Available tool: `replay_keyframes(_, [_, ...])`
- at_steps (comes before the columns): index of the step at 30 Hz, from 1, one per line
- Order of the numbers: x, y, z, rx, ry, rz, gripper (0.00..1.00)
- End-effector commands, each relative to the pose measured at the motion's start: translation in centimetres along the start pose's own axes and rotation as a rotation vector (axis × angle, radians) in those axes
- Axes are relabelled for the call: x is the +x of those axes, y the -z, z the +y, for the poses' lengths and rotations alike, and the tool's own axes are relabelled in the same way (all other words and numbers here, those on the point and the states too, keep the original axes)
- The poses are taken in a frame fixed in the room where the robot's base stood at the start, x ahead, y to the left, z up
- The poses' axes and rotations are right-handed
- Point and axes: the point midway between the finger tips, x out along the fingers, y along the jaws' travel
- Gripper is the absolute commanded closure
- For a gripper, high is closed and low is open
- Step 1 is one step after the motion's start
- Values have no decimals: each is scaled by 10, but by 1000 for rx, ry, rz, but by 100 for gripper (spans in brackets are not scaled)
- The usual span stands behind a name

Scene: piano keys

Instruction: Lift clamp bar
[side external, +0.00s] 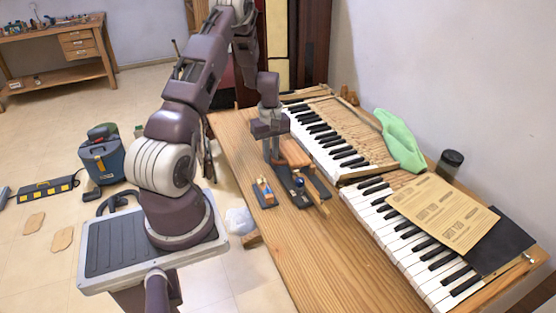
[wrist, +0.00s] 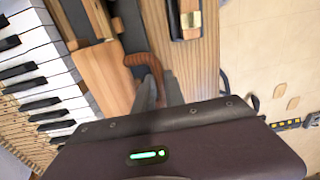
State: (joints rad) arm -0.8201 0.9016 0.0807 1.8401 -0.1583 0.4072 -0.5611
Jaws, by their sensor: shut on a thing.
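A jig with dark strips and a wooden block (side external: 294,153) stands on the wooden table, left of the keyboards. The block also shows in the wrist view (wrist: 103,75). A reddish-brown curved bar (wrist: 143,60), which looks like the clamp bar, lies beside the block's right edge in the wrist view. My gripper (side external: 271,158) points down at the jig. In the wrist view my gripper (wrist: 158,88) has its fingers close together at the bar and is shut on it. The exact contact is partly hidden by the fingers, and I cannot tell whether the bar is raised.
Two sections of piano keys (side external: 330,140) lie to the right. A small wooden block with a dark inset (side external: 264,192) sits left of the jig. Paper sheets (side external: 440,212), a green cloth (side external: 399,140) and a dark jar (side external: 449,162) lie farther right. The table's front (side external: 320,265) is clear.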

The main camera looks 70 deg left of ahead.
Motion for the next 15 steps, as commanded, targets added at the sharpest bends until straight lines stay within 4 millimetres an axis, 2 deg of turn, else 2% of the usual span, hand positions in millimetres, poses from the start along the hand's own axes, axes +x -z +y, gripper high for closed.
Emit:
replay_keyframes(6, [-14, 0, 4, 2, -2, 2, 100])
replay_keyframes(15, [-16, 0, 4, 1, -2, 1, 100])
